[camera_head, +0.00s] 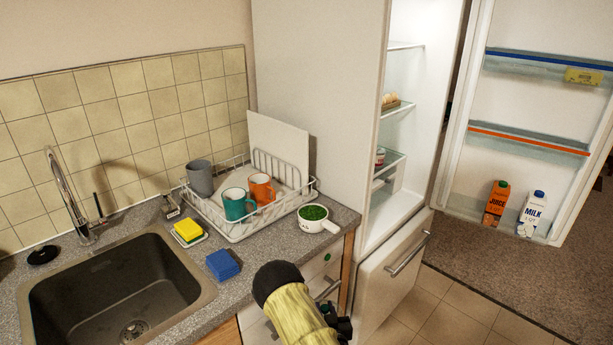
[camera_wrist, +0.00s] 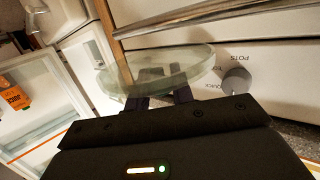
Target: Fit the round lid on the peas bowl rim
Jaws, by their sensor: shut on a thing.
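The peas bowl (camera_head: 318,219) is white with a handle and full of green peas. It stands uncovered on the counter's right end, beside the dish rack. My gripper (camera_wrist: 165,97) is shut on the round lid (camera_wrist: 190,65), a clear glassy disc seen in the wrist view. The lid is in front of a white cabinet face, away from the bowl. In the head view my arm reaches in at the bottom centre; the gripper is partly seen low down (camera_head: 340,325) and the lid cannot be made out there.
A dish rack (camera_head: 240,233) with mugs stands behind the bowl. Sponges (camera_head: 222,264) and a sink (camera_head: 118,290) are to the left. The fridge stands open at the right, its door (camera_head: 535,120) swung out. A knob (camera_wrist: 236,80) protrudes near the lid.

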